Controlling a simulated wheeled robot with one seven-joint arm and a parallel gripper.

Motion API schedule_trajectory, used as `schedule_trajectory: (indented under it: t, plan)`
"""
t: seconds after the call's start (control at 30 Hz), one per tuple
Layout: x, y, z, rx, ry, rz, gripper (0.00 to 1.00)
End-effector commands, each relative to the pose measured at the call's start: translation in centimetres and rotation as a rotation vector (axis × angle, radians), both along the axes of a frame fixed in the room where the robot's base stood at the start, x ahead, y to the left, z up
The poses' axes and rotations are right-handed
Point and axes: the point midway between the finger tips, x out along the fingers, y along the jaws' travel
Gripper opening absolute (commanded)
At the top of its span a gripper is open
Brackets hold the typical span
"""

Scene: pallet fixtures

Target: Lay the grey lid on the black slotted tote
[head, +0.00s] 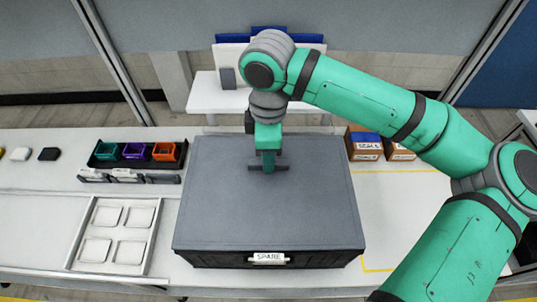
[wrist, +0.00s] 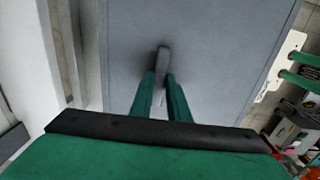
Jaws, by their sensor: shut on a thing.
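The grey lid (head: 300,215) is a large flat panel that covers the top of the black slotted tote (head: 215,258) in the head view. The tote's dark front wall shows under the lid, with a white label reading SPARE (head: 268,258). The lid looks level and lined up with the tote; I cannot tell whether it touches the rim all round. My gripper (head: 268,166) points down at the lid's middle, towards the back. In the wrist view my gripper (wrist: 162,80) is shut on the lid's small dark handle (wrist: 163,58), with the lid surface (wrist: 215,45) spread beyond it.
A rack with green, purple and orange bins (head: 136,152) stands left of the tote. A white tray with square pads (head: 115,235) lies at the front left. Brown boxes (head: 365,145) stand at the back right. The bench right of the tote, within yellow lines, is clear.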

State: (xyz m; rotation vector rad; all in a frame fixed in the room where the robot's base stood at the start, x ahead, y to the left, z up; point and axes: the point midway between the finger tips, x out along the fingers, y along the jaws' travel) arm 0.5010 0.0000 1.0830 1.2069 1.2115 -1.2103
Motion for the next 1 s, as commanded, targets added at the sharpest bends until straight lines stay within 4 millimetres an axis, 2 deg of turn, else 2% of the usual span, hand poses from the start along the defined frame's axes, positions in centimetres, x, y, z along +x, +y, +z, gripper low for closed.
schedule_trajectory:
  t: [1.0]
  plan:
    - [0.0,0.0,-1.2,0.0,0.0,0.0,0.0]
